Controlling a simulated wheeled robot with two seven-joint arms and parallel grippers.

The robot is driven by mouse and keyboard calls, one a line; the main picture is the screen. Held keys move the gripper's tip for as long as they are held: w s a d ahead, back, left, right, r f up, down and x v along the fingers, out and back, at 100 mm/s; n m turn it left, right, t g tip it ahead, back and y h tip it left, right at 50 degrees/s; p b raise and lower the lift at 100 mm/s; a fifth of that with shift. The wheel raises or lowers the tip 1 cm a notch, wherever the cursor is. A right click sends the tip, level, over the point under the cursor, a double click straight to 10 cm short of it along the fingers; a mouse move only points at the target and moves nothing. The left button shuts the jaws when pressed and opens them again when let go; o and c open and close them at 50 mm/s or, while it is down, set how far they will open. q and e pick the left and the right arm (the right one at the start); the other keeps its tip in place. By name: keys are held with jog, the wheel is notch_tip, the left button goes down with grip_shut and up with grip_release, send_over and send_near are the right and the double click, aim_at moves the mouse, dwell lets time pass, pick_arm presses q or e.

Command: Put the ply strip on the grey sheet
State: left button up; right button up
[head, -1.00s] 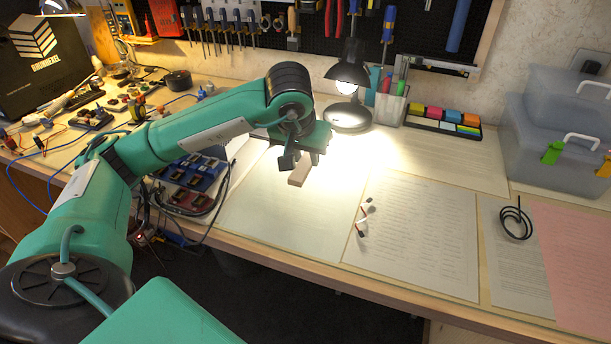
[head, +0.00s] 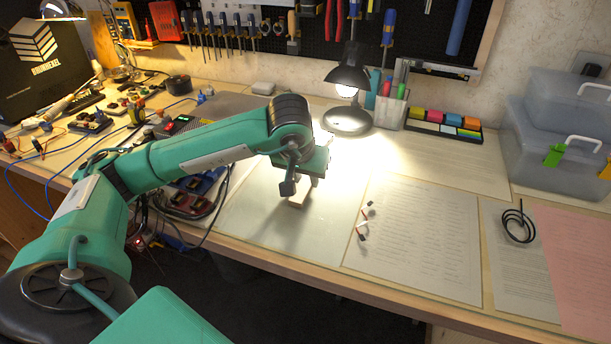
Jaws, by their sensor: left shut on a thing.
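The ply strip (head: 298,203) is a small tan piece in the middle of the head view, partly hidden by my left gripper. My left gripper (head: 299,189) points down and is shut on the strip. It is over the pale grey sheet (head: 262,213), which lies flat on the bench left of the printed white page. The strip is low over this sheet, inside its edges. I cannot tell whether it touches the sheet. My right gripper is not in view.
A lit desk lamp (head: 347,90) stands close behind my gripper. A small red, white and black part (head: 363,222) lies to the right. Blue parts trays (head: 190,200) and cables are at the left. Clear plastic boxes (head: 560,130) stand at the back right. The printed white page (head: 425,240) is mostly clear.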

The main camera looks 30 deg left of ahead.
pick_arm(q)
jog(key=o, duration=1)
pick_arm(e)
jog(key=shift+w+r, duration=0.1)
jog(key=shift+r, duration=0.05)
pick_arm(q)
jog(key=shift+r, duration=0.2)
jog(key=p+v, duration=0.2)
jog(key=v, duration=0.9)
jog(key=shift+s+d+r, duration=0.1)
jog(key=shift+s+r, duration=0.2)
jog(key=shift+r, duration=0.05)
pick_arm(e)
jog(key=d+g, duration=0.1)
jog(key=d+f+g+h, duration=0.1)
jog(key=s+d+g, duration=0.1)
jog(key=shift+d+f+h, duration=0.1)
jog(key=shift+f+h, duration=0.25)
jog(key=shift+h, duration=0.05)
